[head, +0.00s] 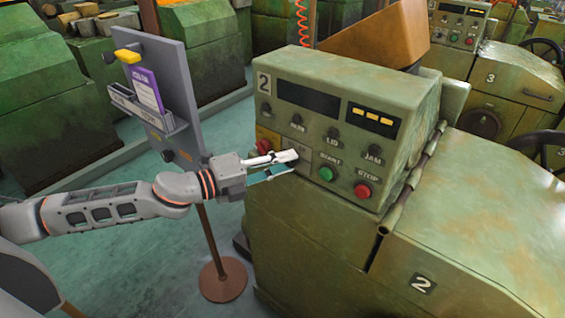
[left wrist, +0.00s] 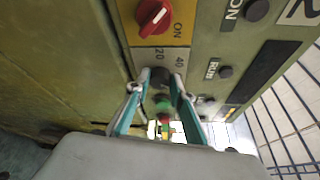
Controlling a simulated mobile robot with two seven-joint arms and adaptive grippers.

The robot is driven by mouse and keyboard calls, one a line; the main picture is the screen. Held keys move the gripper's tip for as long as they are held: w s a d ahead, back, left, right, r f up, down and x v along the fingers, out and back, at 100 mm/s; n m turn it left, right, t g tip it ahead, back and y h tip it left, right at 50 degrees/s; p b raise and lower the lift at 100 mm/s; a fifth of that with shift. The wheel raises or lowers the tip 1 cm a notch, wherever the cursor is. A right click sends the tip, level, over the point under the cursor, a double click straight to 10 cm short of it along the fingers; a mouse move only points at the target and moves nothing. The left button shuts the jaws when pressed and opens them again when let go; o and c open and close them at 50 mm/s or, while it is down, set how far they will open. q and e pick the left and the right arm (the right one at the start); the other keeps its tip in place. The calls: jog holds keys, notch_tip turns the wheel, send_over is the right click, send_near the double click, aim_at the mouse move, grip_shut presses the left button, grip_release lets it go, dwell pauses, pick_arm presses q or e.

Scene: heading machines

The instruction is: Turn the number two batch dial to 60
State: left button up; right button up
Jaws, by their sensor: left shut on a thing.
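The number two machine's control panel (head: 325,160) is green, with a "2" plate at its upper left. The batch dial (left wrist: 160,77) is a dark knob on a grey plate (left wrist: 170,56) marked 20 and 40 in the left wrist view. My left gripper (head: 292,160) reaches the panel from the left and covers the dial in the head view. In the left wrist view its two fingers (left wrist: 156,88) are on either side of the dial, shut on it. The dial's pointer cannot be made out. My right gripper is not in view.
A red switch (left wrist: 154,14) on a yellow plate sits beside the dial. The green start button (head: 326,174) and red stop button (head: 362,190) are to its right. A grey sign board (head: 160,90) on a stand is left of the machine, behind my arm.

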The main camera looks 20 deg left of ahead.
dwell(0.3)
pick_arm(q)
jog(key=o, duration=1.1)
jog(key=v, duration=1.2)
jog(key=shift+s, duration=0.1)
dwell(0.4)
